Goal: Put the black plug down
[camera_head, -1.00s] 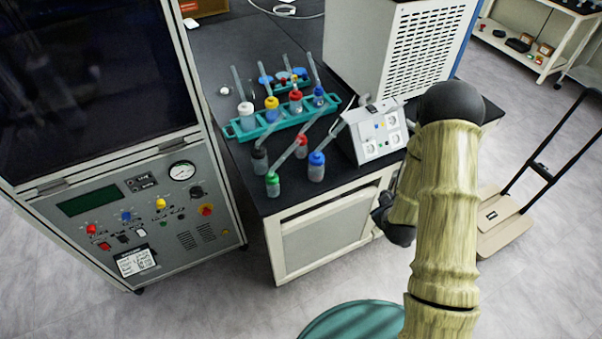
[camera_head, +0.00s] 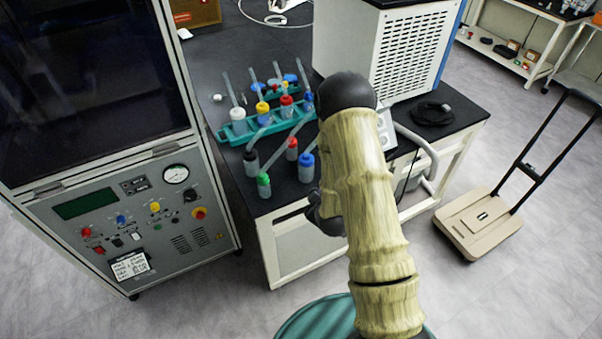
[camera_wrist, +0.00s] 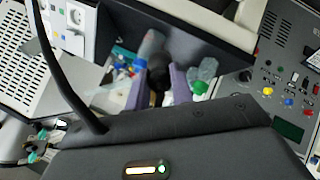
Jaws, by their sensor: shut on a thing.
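The black plug (camera_wrist: 158,74) shows in the wrist view between the two purplish fingers of my gripper (camera_wrist: 157,92). The fingers are shut on it, and it is above the bench area with the bottles. A black cable (camera_wrist: 58,75) runs across the left of the wrist view; where it joins the plug is hidden. In the head view my arm hides the gripper's fingers and the plug. A coil of black cable (camera_head: 433,113) lies on the black bench top (camera_head: 225,68), right of my arm.
Bottles with tubes, including a green-capped one (camera_head: 264,186) and a blue-capped one (camera_head: 307,167), stand left of my arm near a teal rack (camera_head: 238,137). The socket box (camera_head: 387,128) is partly hidden. A control cabinet (camera_head: 130,225) stands left, a trolley (camera_head: 478,224) right.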

